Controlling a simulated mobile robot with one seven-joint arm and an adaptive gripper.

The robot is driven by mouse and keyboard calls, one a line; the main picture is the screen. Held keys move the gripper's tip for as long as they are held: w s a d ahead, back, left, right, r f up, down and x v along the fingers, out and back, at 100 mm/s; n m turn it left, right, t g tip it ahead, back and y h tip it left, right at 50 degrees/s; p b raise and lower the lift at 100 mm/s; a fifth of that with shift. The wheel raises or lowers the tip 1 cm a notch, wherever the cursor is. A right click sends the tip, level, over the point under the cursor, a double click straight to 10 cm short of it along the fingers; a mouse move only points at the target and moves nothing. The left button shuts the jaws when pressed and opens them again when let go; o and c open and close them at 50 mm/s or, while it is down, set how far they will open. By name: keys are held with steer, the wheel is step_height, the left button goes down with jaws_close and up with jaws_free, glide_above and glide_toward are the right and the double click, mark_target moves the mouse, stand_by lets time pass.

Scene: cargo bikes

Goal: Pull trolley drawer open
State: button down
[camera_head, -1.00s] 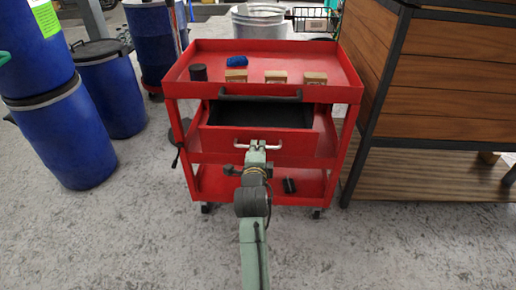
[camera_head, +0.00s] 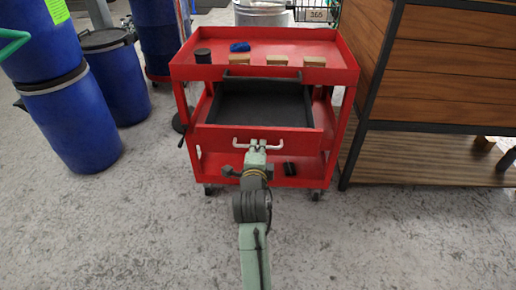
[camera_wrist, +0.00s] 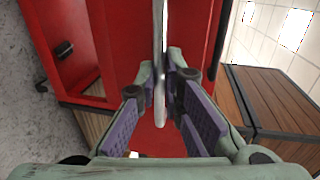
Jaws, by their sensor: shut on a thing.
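The red trolley (camera_head: 345,75) stands upright in the middle of the head view. Its drawer (camera_head: 225,136) is pulled well out toward me, and the dark empty inside (camera_head: 262,104) shows. A pale bar handle (camera_head: 278,146) runs across the drawer front. My gripper (camera_head: 257,147) is at the middle of this handle, shut on it. In the wrist view the handle (camera_wrist: 160,45) runs between the two fingers (camera_wrist: 162,95) with purple pads, in front of the red drawer front. The exact finger contact is partly hidden by my arm in the head view.
On the trolley top are a black cylinder (camera_head: 203,56), a blue item (camera_head: 240,47) and wooden blocks (camera_head: 276,59). A black item (camera_head: 290,168) lies on the bottom shelf. Blue barrels (camera_head: 70,125) stand left, a wooden cabinet (camera_head: 445,60) right. Floor in front is clear.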

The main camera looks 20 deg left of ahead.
steer(key=c, duration=1.7)
jaws_free()
steer(key=shift+s, duration=0.1)
steer(key=v, duration=0.7)
steer(key=shift+s+d, duration=0.1)
steer(key=shift+d, duration=0.05)
steer(key=shift+r, duration=0.1)
